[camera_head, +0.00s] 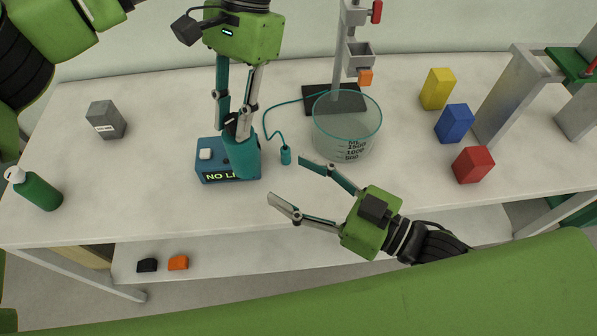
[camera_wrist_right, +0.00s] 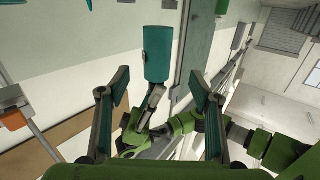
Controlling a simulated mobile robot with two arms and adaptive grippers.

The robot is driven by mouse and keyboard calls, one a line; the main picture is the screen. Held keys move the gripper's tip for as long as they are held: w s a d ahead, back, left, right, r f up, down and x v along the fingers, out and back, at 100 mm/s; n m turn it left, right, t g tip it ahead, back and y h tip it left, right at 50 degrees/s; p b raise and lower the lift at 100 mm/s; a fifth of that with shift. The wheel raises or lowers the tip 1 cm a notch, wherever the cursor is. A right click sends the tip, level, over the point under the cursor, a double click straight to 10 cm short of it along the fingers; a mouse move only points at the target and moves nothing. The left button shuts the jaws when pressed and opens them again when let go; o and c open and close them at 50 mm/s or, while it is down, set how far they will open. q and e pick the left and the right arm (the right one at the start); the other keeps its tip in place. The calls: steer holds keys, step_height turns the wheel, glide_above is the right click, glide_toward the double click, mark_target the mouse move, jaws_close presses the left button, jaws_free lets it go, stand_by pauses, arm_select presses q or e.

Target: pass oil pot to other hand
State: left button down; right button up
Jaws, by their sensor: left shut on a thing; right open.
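A teal cylinder, which I take to be the oil pot (camera_head: 241,158), hangs below my left gripper (camera_head: 239,124), which is shut on its upper end. It stands in front of a blue box in the head view. In the right wrist view the pot (camera_wrist_right: 158,55) appears beyond and between my right fingers, with the left gripper (camera_wrist_right: 152,103) on one end of it. My right gripper (camera_head: 287,180) is open and empty, to the right of the pot and lower in the head view. Its fingers point left toward the pot, apart from it.
Yellow (camera_head: 437,88), blue (camera_head: 454,123) and red (camera_head: 473,164) blocks stand further right. A green bottle (camera_head: 38,191) and grey block (camera_head: 105,119) are left.

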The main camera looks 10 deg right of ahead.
mark_target(251, 152)
arm_select(q)
steer(key=shift+s, duration=0.1)
arm_select(e)
steer(key=shift+y, duration=0.3)
steer(key=x, duration=0.4)
steer(key=r+x, duration=0.1)
steer(key=x, duration=0.3)
steer(key=r+x, duration=0.1)
steer(key=x, duration=0.3)
steer(key=shift+w+r, duration=0.1)
steer(key=c, duration=1.3)
arm_select(q)
steer(key=c, duration=1.7)
jaws_free()
arm_select(e)
steer(key=shift+c, duration=0.2)
arm_select(q)
steer(key=shift+r, duration=0.1)
